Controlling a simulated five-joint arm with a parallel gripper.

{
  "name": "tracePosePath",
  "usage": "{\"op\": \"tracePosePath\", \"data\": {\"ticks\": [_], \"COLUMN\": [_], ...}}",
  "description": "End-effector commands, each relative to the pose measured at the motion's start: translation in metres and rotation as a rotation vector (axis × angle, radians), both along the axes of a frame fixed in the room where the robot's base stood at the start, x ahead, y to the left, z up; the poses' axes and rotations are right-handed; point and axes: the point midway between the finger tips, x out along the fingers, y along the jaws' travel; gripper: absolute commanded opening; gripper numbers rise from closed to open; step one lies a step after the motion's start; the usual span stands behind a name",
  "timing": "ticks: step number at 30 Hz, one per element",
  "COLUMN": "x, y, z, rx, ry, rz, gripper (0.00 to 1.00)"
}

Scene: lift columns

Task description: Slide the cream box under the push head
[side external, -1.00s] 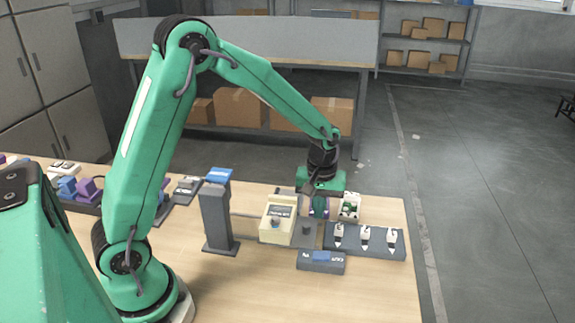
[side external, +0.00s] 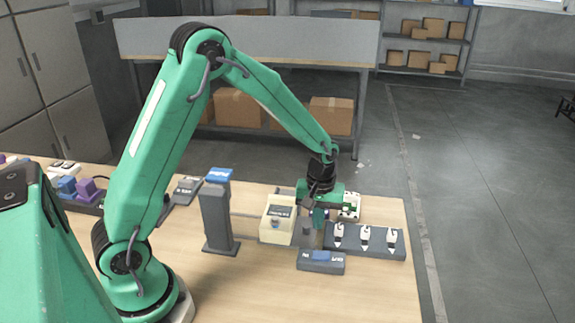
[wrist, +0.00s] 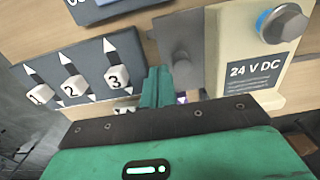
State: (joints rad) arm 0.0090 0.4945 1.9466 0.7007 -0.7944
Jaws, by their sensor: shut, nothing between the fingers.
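The cream box (side external: 275,228) stands upright on the table, just left of my gripper in the side view. In the wrist view the cream box (wrist: 251,62) is at the right, with a "24 V DC" label and a metal knob ringed in blue. My gripper (side external: 317,226) points down; its green fingers (wrist: 157,85) are together and empty, apart from the box. I cannot tell which part is the push head.
A grey column with a blue top (side external: 217,215) stands left of the box, with rods beside it. A dark panel with pointers 1, 2, 3 (side external: 382,252) is at the right; a small dark block (side external: 320,262) is in front. A white block (side external: 351,204) sits behind. The front table is clear.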

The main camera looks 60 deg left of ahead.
Motion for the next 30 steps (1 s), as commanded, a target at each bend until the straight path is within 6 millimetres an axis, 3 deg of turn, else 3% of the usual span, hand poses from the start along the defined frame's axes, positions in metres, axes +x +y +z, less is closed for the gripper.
{"op": "tracePosePath", "data": {"ticks": [12,30], "x": [-0.001,-0.016], "y": [0.000,0.015], "z": [-0.015,-0.015], "rx": [0.000,0.000], "ry": [0.001,0.001], "rz": [0.000,0.001], "gripper": [0.00,0.00]}}
